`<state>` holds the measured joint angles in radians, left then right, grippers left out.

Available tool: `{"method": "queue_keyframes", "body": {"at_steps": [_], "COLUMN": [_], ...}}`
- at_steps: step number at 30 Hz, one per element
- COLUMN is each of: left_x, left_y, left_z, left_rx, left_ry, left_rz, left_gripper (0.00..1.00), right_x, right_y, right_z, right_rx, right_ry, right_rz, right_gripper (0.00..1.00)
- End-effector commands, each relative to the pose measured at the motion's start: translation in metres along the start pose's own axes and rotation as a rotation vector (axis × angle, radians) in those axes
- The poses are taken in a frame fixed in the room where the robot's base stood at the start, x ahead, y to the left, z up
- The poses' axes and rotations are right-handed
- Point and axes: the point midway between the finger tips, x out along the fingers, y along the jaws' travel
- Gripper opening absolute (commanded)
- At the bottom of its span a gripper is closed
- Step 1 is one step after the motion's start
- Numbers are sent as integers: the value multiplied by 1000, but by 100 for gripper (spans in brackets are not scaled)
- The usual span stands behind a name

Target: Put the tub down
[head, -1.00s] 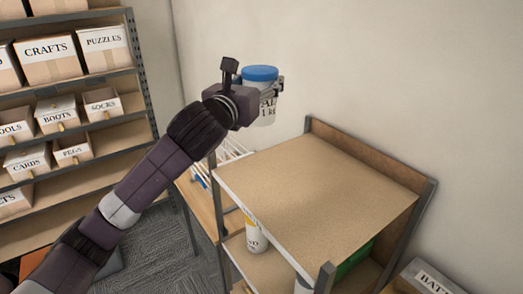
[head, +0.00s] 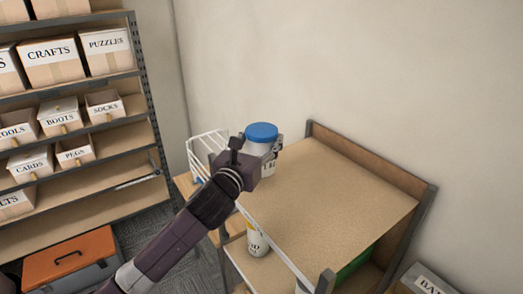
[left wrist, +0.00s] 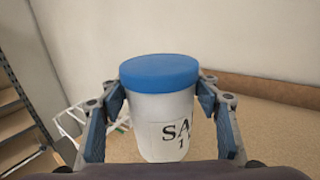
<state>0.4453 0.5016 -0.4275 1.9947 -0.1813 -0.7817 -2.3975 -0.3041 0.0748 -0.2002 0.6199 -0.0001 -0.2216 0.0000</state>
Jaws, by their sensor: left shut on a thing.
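The tub (head: 263,136) is white with a blue lid and a printed label, partly readable as "SA". It is upright at the far left part of the wooden shelf top (head: 325,200). In the left wrist view the tub (left wrist: 164,108) stands between the two fingers of my left gripper (left wrist: 162,125), which is shut on it. In the head view my left gripper (head: 262,155) hides part of the tub's side. Whether its base touches the board I cannot tell. My right gripper is not in view.
The shelf top is otherwise bare, with a raised back edge (head: 365,160). A white wire rack (head: 205,150) stands just left of it. A white bottle (head: 257,238) is on the level below. Shelves of labelled boxes (head: 60,120) and an orange-lidded toolbox (head: 70,262) are at left.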

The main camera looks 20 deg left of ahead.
Motion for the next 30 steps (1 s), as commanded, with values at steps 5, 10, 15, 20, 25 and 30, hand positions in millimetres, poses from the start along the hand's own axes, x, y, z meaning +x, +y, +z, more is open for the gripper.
{"method": "queue_keyframes", "body": {"at_steps": [5, 10, 15, 20, 25, 30], "left_x": [0, 0, 0, 0, 0, 0], "left_y": [0, 0, 0, 0, 0, 0], "left_z": [-18, -30, -30, -32, -38, -38], "left_rx": [-3, -1, 0, 0, -1, -1], "left_ry": [-4, -9, -10, -9, 3, 3], "left_rz": [-1, -2, -2, -2, -1, 0], "left_gripper": [0, 0, 0, 0, 73, 74], "right_x": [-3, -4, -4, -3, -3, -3], "right_y": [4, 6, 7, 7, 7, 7], "right_z": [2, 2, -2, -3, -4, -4], "right_rx": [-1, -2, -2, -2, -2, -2], "right_ry": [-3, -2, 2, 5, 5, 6], "right_rz": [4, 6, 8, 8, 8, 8], "right_gripper": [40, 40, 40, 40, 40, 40]}}
